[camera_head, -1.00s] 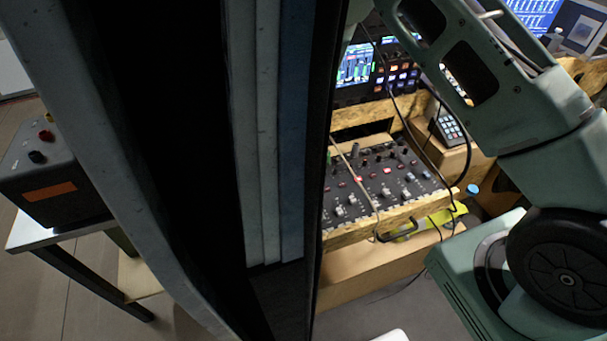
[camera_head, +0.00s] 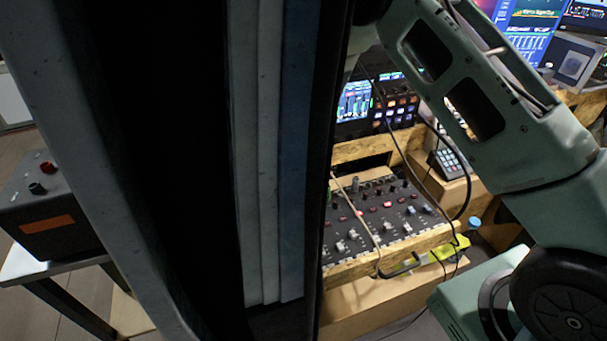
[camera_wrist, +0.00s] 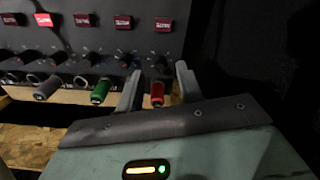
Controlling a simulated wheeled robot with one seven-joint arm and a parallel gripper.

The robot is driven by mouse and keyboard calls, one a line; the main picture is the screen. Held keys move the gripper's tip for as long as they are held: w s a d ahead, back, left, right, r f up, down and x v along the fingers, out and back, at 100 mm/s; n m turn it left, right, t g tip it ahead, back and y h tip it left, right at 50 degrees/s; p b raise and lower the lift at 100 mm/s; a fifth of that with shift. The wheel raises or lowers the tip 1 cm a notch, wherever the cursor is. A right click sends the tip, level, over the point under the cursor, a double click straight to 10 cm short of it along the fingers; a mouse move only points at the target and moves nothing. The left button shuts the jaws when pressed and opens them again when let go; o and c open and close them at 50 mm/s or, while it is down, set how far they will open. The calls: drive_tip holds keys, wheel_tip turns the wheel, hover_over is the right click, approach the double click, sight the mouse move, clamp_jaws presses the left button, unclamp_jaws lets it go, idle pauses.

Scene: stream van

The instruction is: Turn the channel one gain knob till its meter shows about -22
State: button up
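The dark mixer panel (camera_head: 392,228) sits in a wooden frame in the head view, with rows of knobs and lit red buttons. In the wrist view, the panel (camera_wrist: 100,30) shows a red knob (camera_wrist: 157,92), a green knob (camera_wrist: 102,88) and a grey knob (camera_wrist: 46,89) along its near edge. My gripper (camera_wrist: 158,76) is open, one finger on each side of the red knob, with gaps showing. No channel number is legible. A screen (camera_head: 354,101) behind the panel shows coloured meter bars, too small to read. My gripper cannot be made out in the head view.
A dark pillar with grey-blue edges (camera_head: 270,150) blocks much of the head view and hides the panel's left side. Thin cables (camera_head: 362,220) hang across the panel. A keypad (camera_head: 449,163) stands to its right. A grey box (camera_head: 45,215) rests on a table at left.

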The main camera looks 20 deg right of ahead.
wheel_tip(320, 180, up, 15)
drive_tip(key=b, duration=0.2)
idle(0.6)
